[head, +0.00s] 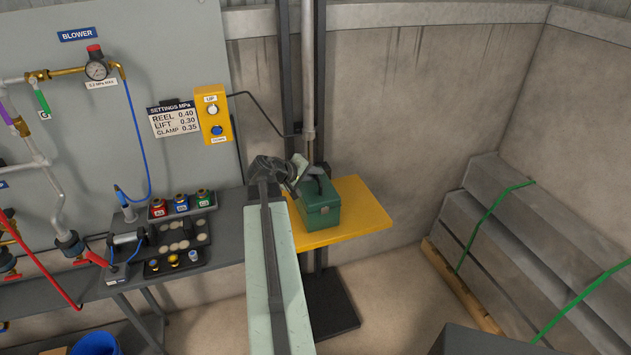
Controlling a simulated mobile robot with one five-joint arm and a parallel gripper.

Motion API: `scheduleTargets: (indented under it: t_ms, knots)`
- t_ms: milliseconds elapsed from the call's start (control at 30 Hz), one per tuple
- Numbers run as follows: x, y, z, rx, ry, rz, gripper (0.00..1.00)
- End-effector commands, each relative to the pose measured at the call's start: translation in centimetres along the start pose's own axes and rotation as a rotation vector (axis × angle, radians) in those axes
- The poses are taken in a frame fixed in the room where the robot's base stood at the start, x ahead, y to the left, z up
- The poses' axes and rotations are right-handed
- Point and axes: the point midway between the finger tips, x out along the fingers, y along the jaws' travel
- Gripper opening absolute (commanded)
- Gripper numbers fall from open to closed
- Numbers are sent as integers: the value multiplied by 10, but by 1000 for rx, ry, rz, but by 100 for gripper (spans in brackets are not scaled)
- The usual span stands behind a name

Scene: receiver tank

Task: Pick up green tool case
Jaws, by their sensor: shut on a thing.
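The green tool case (320,207) is a small box with a handle on top. It sits on, or very close above, a yellow platform (350,222) at the centre of the head view. My gripper (300,172) is at the top of the case, by its handle, and is shut on it. My arm comes up from the bottom of the view and hides the left part of the platform. The fingertips and their hold on the handle are small and partly hidden by the wrist.
A grey bench (228,233) with colored fittings (181,203) stands left of the platform. A yellow control box (214,114) hangs on the panel above it. A vertical pole (308,70) rises behind the case. Grey stacked slabs (490,240) with green straps stand at the right.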

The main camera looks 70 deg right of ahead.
Motion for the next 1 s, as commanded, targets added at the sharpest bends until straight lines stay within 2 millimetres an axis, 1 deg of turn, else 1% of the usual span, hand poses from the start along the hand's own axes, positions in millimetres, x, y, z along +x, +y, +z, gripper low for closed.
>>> scheduleTargets:
  t_ms: [33, 167, 500, 600, 733, 1000]
  knots:
    - [-3, 6, -2, -2, 2, 4, 0]
    - [-11, 18, -5, -3, 2, 5, 0]
    - [-42, 69, -18, -4, 2, 6, 0]
    - [-48, 80, -21, -4, 2, 6, 0]
    - [-52, 85, -22, -4, 3, 7, 0]
    - [-51, 83, -22, -4, 3, 7, 0]
